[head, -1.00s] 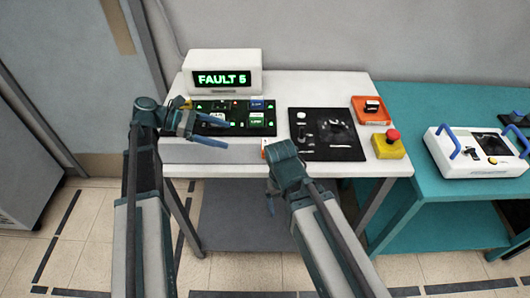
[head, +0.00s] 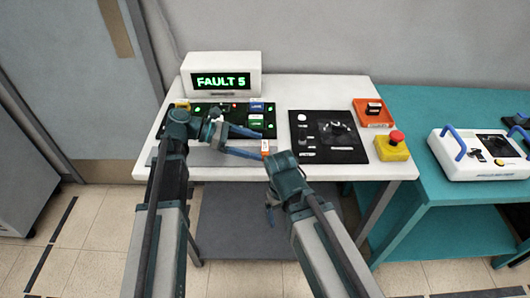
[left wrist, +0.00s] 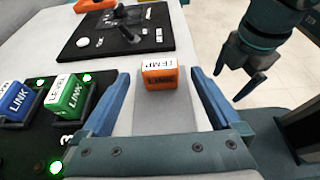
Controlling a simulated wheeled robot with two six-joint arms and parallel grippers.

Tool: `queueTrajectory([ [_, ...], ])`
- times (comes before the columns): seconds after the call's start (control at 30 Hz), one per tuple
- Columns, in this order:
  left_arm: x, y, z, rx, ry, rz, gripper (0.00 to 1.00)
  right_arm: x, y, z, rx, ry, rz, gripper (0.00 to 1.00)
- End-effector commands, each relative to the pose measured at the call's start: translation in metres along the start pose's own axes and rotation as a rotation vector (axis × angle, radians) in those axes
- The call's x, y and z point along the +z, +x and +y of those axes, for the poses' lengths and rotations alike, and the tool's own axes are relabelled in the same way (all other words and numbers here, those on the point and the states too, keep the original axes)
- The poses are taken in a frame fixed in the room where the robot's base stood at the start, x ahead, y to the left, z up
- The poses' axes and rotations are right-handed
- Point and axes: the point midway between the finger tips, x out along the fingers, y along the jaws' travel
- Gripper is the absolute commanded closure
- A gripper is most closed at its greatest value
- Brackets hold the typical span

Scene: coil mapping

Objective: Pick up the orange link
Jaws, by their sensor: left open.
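In the left wrist view the link lies just beyond and between the fingertips (left wrist: 160,72), apart from both.
A black board (head: 205,104) holds blue (left wrist: 14,102) and green (left wrist: 68,95) links under the "FAULT 5" display (head: 221,75). A black panel (head: 327,150), an orange tray (head: 385,118) and a red-topped yellow button box (head: 393,150) stand right. Bare table lies between board and panel.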

Motion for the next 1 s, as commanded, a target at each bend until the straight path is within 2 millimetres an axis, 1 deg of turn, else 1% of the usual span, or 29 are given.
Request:
queueTrajectory([
  [0.03, -0.002, 0.010, -0.002, -0.002, 0.002, 0.000, 0.03, 0.000, 0.006, -0.001, 0.000, 0.000, 0.000, 0.08],
  [0.13, -0.002, 0.022, -0.001, -0.002, 0.002, 0.000, 0.03, -0.001, 0.010, -0.001, 0.000, 0.000, 0.000, 0.08],
  [0.2, -0.001, 0.026, -0.001, 0.000, 0.001, 0.000, 0.03, -0.001, 0.011, -0.001, 0.000, 0.000, 0.000, 0.08],
  [0.37, 0.000, 0.025, 0.000, 0.001, 0.001, 0.000, 0.03, -0.001, 0.009, -0.001, 0.000, 0.000, 0.000, 0.08],
  [0.4, 0.000, 0.025, 0.000, 0.001, 0.001, 0.000, 0.06, -0.001, 0.009, -0.001, 0.000, 0.000, 0.000, 0.08],
  [0.47, 0.000, 0.025, 0.000, 0.001, 0.001, 0.000, 0.17, -0.001, 0.009, -0.001, 0.000, 0.000, 0.000, 0.08],
  [0.5, 0.000, 0.025, 0.000, 0.000, 0.001, 0.000, 0.24, -0.001, 0.009, -0.001, 0.000, 0.000, 0.000, 0.08],
  [0.57, 0.000, 0.025, 0.000, 0.000, 0.001, 0.000, 0.35, -0.001, 0.009, -0.001, 0.000, 0.000, 0.000, 0.08],
  [0.6, 0.000, 0.025, 0.000, 0.000, 0.001, 0.000, 0.42, -0.001, 0.009, -0.001, 0.000, 0.000, 0.000, 0.08],
  [0.67, 0.000, 0.025, 0.000, 0.000, 0.001, 0.000, 0.53, -0.001, 0.009, -0.001, 0.000, 0.000, 0.000, 0.08],
  [0.8, 0.000, 0.025, 0.000, 0.000, 0.001, 0.000, 0.78, -0.001, 0.009, -0.001, 0.000, 0.000, 0.000, 0.08],
  [0.9, 0.000, 0.025, 0.000, 0.000, 0.001, 0.000, 0.94, -0.001, 0.009, -0.001, 0.000, 0.000, 0.000, 0.08],
  [1.0, 0.000, 0.025, 0.000, 0.000, 0.001, 0.000, 0.94, -0.001, 0.009, -0.001, 0.000, 0.000, 0.000, 0.08],
])
